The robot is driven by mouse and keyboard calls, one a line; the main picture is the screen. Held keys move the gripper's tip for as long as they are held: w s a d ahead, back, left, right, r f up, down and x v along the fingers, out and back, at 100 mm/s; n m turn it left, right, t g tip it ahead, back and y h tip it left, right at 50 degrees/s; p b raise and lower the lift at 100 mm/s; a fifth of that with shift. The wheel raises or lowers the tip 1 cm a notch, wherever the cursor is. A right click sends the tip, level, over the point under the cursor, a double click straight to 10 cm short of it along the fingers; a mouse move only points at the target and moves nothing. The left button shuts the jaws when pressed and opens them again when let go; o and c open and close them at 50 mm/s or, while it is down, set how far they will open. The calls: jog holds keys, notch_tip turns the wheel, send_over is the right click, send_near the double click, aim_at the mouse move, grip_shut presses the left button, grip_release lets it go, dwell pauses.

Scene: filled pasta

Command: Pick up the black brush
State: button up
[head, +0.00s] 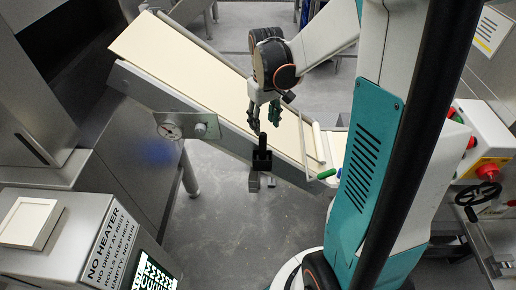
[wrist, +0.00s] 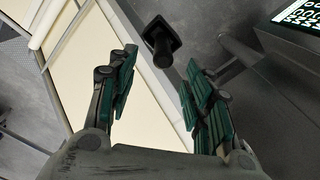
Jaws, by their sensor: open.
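The black brush (head: 262,158) stands near the front edge of the cream conveyor belt, with its thin handle pointing up. In the wrist view the brush (wrist: 161,38) shows as a dark square base with a round handle, just beyond the gap between the fingertips. My gripper (head: 264,122) is above the brush in the head view, fingers pointing down. In the wrist view my gripper (wrist: 162,62) has its green-padded fingers spread apart with nothing between them. The brush and fingers look apart. What supports the brush is unclear.
The cream conveyor belt (head: 178,55) runs diagonally behind and beside the brush. A green-handled item (head: 326,174) lies at the belt's right end. Grey floor (head: 225,225) is open in front.

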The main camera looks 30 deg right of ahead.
aim_at(263, 143)
jog(key=f, duration=0.4)
jog(key=shift+w+f+b, duration=0.2)
jog(key=shift+b, duration=0.2)
jog(key=shift+s+a+f+b, duration=0.1)
jog(key=shift+f+b, duration=0.35)
jog(key=shift+f, duration=1)
jog(key=shift+s+a+f+b, duration=0.1)
jog(key=shift+f+b, duration=0.35)
jog(key=shift+f, duration=0.95)
grip_shut()
